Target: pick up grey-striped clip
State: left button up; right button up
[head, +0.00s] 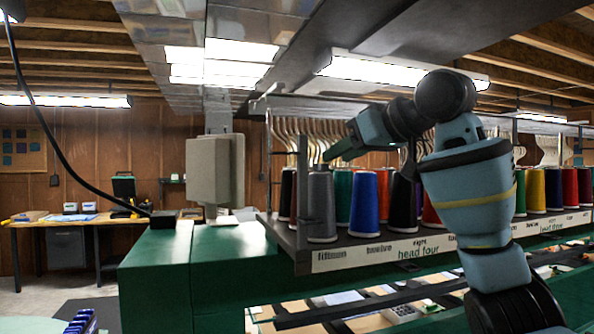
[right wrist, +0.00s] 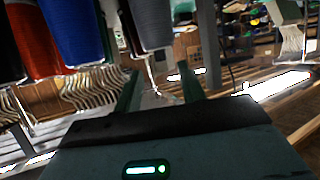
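I cannot make out a grey-striped clip in either view. My right gripper (head: 332,154) is raised above the near end of the thread rack in the head view, over the grey thread cone (head: 320,208). In the right wrist view its two dark green fingers stand apart, and I see nothing held in the gap between them (right wrist: 159,80). Pale curved wires show behind that gap. My left gripper is in neither view.
The rack shelf (head: 345,258) carries several cones, including a blue cone (head: 364,205), beside a grey upright post (head: 302,190). A green machine body (head: 205,270) and a pale box (head: 208,170) stand left. A work table (head: 60,221) is farther back.

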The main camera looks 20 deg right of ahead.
aim_at(319, 166)
jog(key=shift+x, duration=3.5)
jog(key=shift+r, duration=0.15)
jog(key=shift+s, duration=0.1)
jog(key=shift+c, duration=1.1)
jog(key=shift+a, duration=0.1)
grip_shut()
